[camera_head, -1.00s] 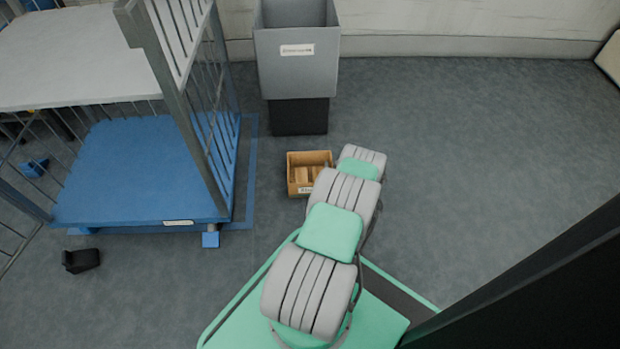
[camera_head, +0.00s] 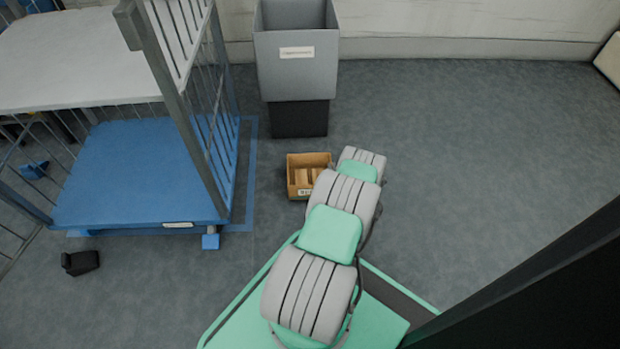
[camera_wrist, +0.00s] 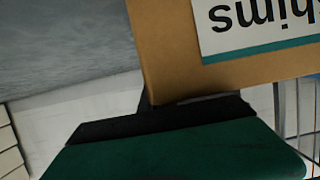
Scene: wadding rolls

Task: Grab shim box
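The shim box (camera_head: 293,180) is a small open brown box with wooden pieces inside and a white label on its front. It appears to stand on the floor in the head view, its right side partly hidden by my arm. In the wrist view the brown box (camera_wrist: 170,60) is very close, its label reading "shims" upside down. My gripper (camera_wrist: 150,108) shows as a dark green body with a black edge that overlaps the box's edge. The fingertips are not clearly seen, so I cannot tell whether they grip the box.
A grey bin (camera_head: 297,70) on a black base stands behind the box against the wall. A blue-floored cage cart (camera_head: 150,180) stands to the left, with a small black object (camera_head: 80,262) on the floor before it. Floor to the right (camera_head: 480,150) is clear.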

